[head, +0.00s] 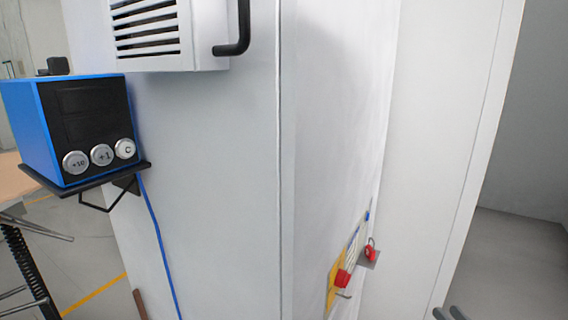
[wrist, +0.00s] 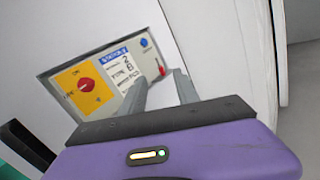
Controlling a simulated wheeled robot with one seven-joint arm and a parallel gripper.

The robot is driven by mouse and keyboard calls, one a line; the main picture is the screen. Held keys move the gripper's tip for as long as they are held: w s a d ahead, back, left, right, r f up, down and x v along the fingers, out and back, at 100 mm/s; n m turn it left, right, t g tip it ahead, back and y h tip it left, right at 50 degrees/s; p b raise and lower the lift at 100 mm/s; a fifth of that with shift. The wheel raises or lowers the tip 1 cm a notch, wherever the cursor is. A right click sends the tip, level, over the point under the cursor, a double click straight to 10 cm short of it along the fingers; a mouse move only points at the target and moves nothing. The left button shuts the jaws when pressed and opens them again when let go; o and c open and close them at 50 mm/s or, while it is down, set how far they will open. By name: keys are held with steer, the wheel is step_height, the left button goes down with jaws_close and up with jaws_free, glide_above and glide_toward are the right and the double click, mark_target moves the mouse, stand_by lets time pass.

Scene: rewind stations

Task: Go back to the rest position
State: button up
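My gripper (wrist: 166,88) reaches in from the bottom of the wrist view with its two grey fingers apart and nothing visible between them. Its fingertips overlap the lower right of a control panel (wrist: 52,82) on a white wall; I cannot tell if they touch it. The panel has a red knob (wrist: 86,85) on a yellow plate, a printed station label (wrist: 116,60), a blue button (wrist: 144,43) and a small red part (wrist: 161,70) close to the fingertips. In the head view, the panel's yellow plate (head: 334,292) shows at a steep angle, low on the cabinet side.
In the head view, a blue box (head: 28,125) with several round buttons stands on a black bracket (head: 92,180) at left. A vented white unit with a black handle (head: 240,30) juts out above. Open grey floor (head: 515,260) shows at right.

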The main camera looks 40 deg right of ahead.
steer(key=a+r+m+t+h, duration=0.25)
steer(key=a+r+m, duration=0.5)
steer(key=m, duration=0.65)
steer(key=s+a+f+m+g+y, duration=0.1)
steer(key=s+a+m+y, duration=0.2)
steer(key=a, duration=0.6)
steer(key=s+a+f+m+g+y+p, duration=0.1)
steer(key=s+a+m+y, duration=0.3)
steer(key=a, duration=0.6)
steer(key=s+a+f+m+g+y+p, duration=0.1)
steer(key=s+a+f+m+g+y, duration=0.1)
steer(key=a+m, duration=0.5)
steer(key=s+a+f+y, duration=0.1)
steer(key=a, duration=0.2)
steer(key=shift+s+a+f+g, duration=0.15)
steer(key=shift+s+a+g, duration=0.1)
steer(key=shift+s+g, duration=0.15)
